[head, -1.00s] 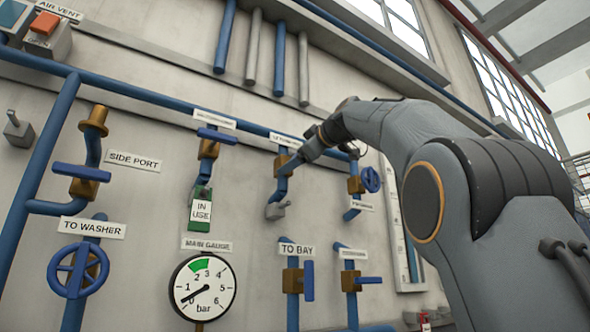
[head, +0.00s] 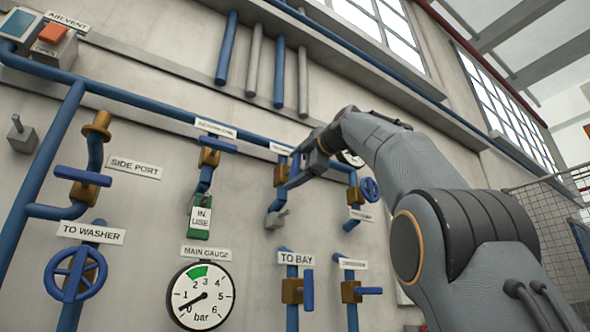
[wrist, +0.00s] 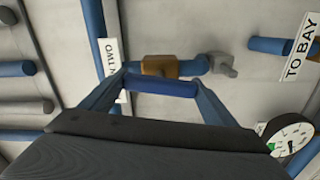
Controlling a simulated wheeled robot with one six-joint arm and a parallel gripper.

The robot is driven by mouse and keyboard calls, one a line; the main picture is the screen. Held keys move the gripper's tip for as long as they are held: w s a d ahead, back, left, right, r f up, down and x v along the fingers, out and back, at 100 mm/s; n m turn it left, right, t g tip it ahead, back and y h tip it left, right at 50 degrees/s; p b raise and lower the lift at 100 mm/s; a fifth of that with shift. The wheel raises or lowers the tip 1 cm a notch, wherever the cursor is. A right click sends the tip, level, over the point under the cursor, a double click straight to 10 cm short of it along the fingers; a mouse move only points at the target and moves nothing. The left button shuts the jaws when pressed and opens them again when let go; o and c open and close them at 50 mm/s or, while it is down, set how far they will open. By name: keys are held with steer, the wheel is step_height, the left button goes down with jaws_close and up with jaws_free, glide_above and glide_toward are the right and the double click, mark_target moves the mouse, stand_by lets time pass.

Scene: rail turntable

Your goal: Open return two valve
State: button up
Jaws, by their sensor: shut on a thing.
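The return two valve has a brass body (head: 281,175) on a blue pipe, in the middle of the head view. In the wrist view its brass body (wrist: 160,67) is just beyond my fingers, beside a label (wrist: 112,65) whose visible end reads "TWO". My gripper (head: 292,172) is at this valve. In the wrist view my gripper (wrist: 162,90) has one finger at each end of the blue handle (wrist: 162,86) and is shut on it. The handle lies roughly along the pipe. In the head view my gripper partly hides the handle and label.
To the left is a valve with a green "IN USE" tag (head: 200,220). To the right is a valve with a round blue wheel (head: 370,190). The TO BAY valve (head: 291,290) and main gauge (head: 201,295) are below. A second gauge (head: 350,158) is partly hidden by my arm.

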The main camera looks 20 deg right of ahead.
mark_target(298, 167)
steer(key=o, duration=1)
steer(key=shift+o, duration=0.2)
steer(key=b+v, duration=0.3)
steer(key=v, duration=0.3)
steer(key=shift+s+d, duration=0.2)
steer(key=shift+s, duration=0.05)
steer(key=shift+s+d+b, duration=0.15)
steer(key=shift+s+b, duration=0.15)
steer(key=shift+s, duration=0.3)
